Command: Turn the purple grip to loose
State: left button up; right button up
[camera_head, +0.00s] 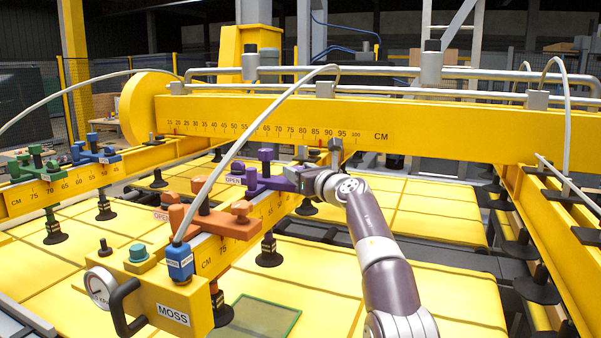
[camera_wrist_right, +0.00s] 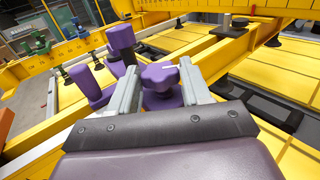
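The purple grip (camera_head: 266,182) is a clamp with knobs on the yellow cross beam, with an "OPEN" label (camera_head: 234,181) beside it. My right gripper (camera_head: 304,177) is at its right end. In the right wrist view, a lobed purple knob (camera_wrist_right: 161,86) lies between the two grey fingers of my right gripper (camera_wrist_right: 158,72). The fingers stand apart on either side of it, with a narrow gap showing at the left; contact on the right side is unclear. A taller purple post (camera_wrist_right: 122,42) stands to the left of the knob. My left gripper is out of view.
An orange grip (camera_head: 214,220) is on the same beam, nearer the "MOSS" box (camera_head: 172,300) with its gauge. Green (camera_head: 36,165) and blue (camera_head: 95,152) grips sit on the left beam. White hoses arch overhead; a long yellow beam (camera_head: 430,125) with a centimetre scale crosses behind.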

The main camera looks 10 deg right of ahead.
jog(key=shift+o, duration=0.8)
jog(key=b+v, duration=1.1)
jog(key=v, duration=0.1)
jog(key=shift+s, duration=0.35)
jog(key=shift+d, duration=0.1)
